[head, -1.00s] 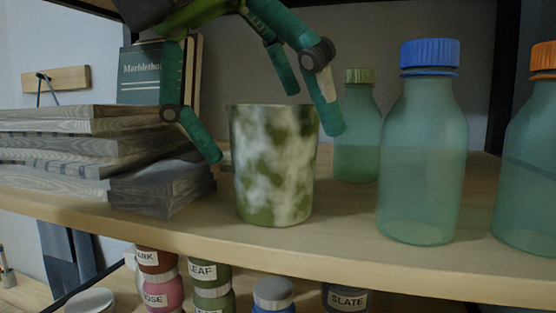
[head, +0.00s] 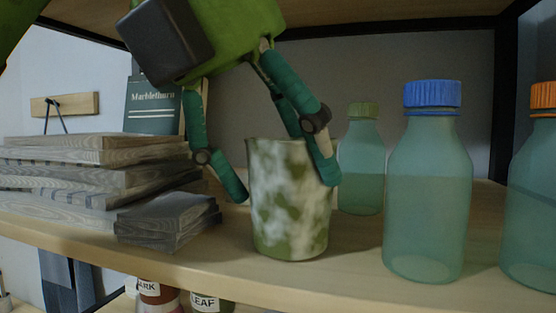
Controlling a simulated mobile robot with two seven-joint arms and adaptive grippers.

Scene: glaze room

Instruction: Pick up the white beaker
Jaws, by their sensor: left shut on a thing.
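The only beaker-like thing in the head view is a cup (head: 288,215) mottled white and green, not plain white. It stands upright on the wooden shelf (head: 365,265). My left gripper (head: 287,188) comes down from above with its green fingers on either side of the cup. The cup's base seems to rest on the shelf. My right gripper is not in view.
A stack of grey boards (head: 95,175) lies left of the cup, with a dark green book (head: 152,108) behind. To the right stand a blue-capped bottle (head: 428,190), a green-capped bottle (head: 360,165) farther back and an orange-capped bottle (head: 532,200). Labelled jars (head: 205,300) sit below.

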